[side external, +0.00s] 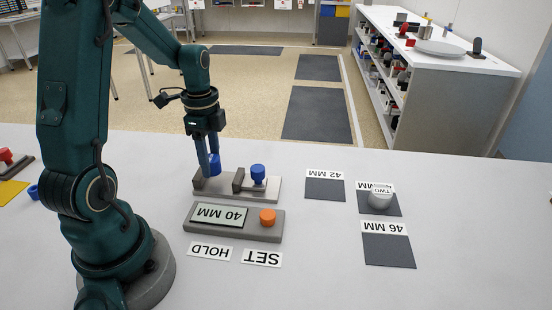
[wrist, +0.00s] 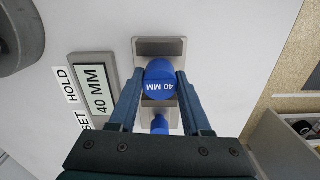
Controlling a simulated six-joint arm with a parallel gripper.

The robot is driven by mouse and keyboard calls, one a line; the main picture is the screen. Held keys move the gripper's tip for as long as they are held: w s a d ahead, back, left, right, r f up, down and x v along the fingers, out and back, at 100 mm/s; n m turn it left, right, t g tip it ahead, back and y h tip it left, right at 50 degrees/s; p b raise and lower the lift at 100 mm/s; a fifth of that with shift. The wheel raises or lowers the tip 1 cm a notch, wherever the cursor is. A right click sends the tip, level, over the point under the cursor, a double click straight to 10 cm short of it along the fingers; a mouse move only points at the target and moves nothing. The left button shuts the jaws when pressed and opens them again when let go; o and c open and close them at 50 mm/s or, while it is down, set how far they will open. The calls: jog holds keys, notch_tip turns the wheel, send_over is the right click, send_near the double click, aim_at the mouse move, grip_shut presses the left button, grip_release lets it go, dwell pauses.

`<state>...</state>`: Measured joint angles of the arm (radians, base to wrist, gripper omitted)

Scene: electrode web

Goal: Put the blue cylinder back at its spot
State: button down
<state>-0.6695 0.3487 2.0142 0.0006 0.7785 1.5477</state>
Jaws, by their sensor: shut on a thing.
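The blue cylinder (wrist: 160,82), marked 40 MM on its top, is between the two fingers of my gripper (wrist: 161,86). In the side view the blue cylinder (side external: 214,165) is partly behind the fingers, and my gripper (side external: 211,160) points straight down. The cylinder is at the left part of a grey fixture (side external: 232,193), between its end block and its middle block. I cannot tell whether it touches the fixture's base. A blue knob (side external: 258,172) stands on the right part of the fixture; it also shows in the wrist view (wrist: 160,124).
A panel with a 40 MM display (side external: 219,215) and an orange button (side external: 267,216) lies in front, with HOLD and SET labels. To the right are dark pads (side external: 325,189), one bearing a pale cylinder (side external: 380,197). Bare table lies between.

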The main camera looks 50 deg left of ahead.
notch_tip(320, 180, up, 6)
jog(key=shift+r, duration=0.4)
jog(key=shift+r+m, duration=0.2)
jog(key=shift+m, duration=0.3)
jog(key=shift+w+r+m, duration=0.1)
jog(key=shift+r+m, duration=0.1)
jog(key=shift+m, duration=0.5)
jog(key=w+d+m, duration=0.3)
jog(key=w+m, duration=0.1)
jog(key=m, duration=1.2)
send_over(325, 235)
notch_tip(325, 235, down, 7)
jog(key=shift+a+f, duration=0.1)
jog(key=shift+f, duration=2.1)
jog(key=shift+f, duration=0.1)
